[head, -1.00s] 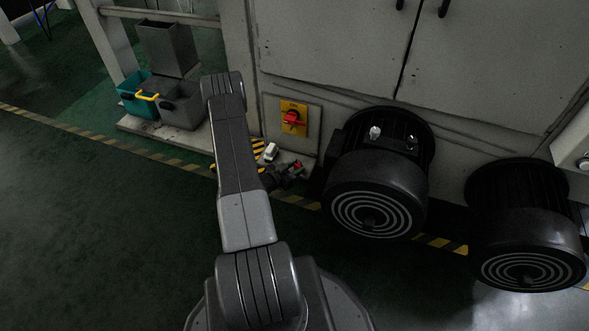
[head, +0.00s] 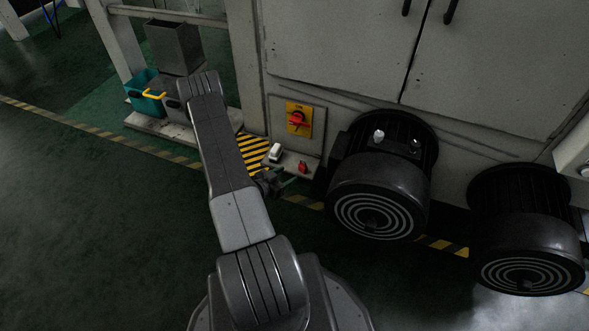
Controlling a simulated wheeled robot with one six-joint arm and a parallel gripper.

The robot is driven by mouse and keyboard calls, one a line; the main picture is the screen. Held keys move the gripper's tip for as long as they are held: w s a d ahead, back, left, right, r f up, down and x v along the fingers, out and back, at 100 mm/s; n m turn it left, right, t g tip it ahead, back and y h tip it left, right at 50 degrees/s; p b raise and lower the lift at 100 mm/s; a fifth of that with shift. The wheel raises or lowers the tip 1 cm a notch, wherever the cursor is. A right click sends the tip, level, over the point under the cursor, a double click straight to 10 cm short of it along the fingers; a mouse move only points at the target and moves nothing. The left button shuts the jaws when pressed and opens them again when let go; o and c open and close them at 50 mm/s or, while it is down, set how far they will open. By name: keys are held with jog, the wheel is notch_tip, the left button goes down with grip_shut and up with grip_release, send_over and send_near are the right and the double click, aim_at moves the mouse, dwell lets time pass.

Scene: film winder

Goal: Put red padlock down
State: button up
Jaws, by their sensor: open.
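The red padlock (head: 302,166) lies on a small light shelf (head: 284,163) low on the machine's front, below the yellow panel with a red rotary switch (head: 299,119). My gripper (head: 283,182) is open and empty, just in front of the shelf and a little left of and below the padlock. A gap shows between the gripper and the padlock. The arm hides part of my gripper's base.
A white object (head: 276,152) stands on the shelf left of the padlock. A black motor (head: 384,175) is close on the right, with another (head: 526,228) further right. A teal bin (head: 144,91) stands at the left. The dark floor in front is clear.

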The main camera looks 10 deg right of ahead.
jog(key=shift+v, duration=2.05)
